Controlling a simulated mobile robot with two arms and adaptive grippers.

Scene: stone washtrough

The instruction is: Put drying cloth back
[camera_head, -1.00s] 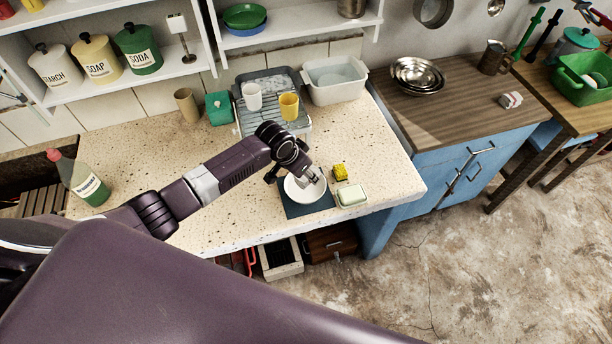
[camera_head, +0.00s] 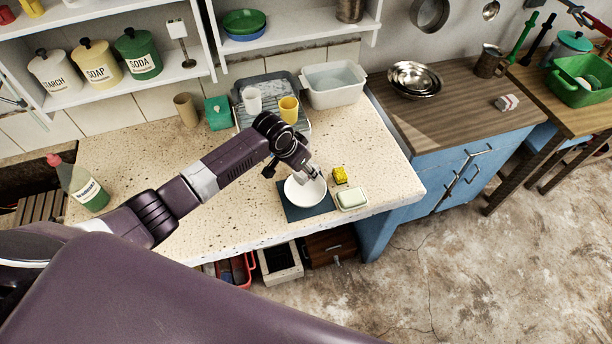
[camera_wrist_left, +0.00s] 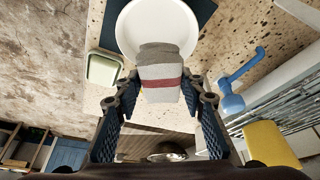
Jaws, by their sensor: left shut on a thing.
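The drying cloth (camera_wrist_left: 161,72) looks like a folded grey-white pad with a red stripe. My left gripper (camera_wrist_left: 158,92) is shut on it, with one finger on each side. The cloth is in front of a white round dish (camera_wrist_left: 157,22) in the left wrist view and hides part of it. In the head view, my left gripper (camera_head: 312,173) is over the far edge of the dish (camera_head: 305,190), which sits on a dark blue mat (camera_head: 289,209). The gap between cloth and dish cannot be told. My right gripper is not in view.
A yellow sponge (camera_head: 340,175) and a green soap dish (camera_head: 352,198) are right of the mat. A drying rack (camera_head: 246,121) with two cups and a white basin (camera_head: 335,83) stand behind. A detergent bottle (camera_head: 82,184) is at left. The speckled counter (camera_head: 375,140) has free room at right.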

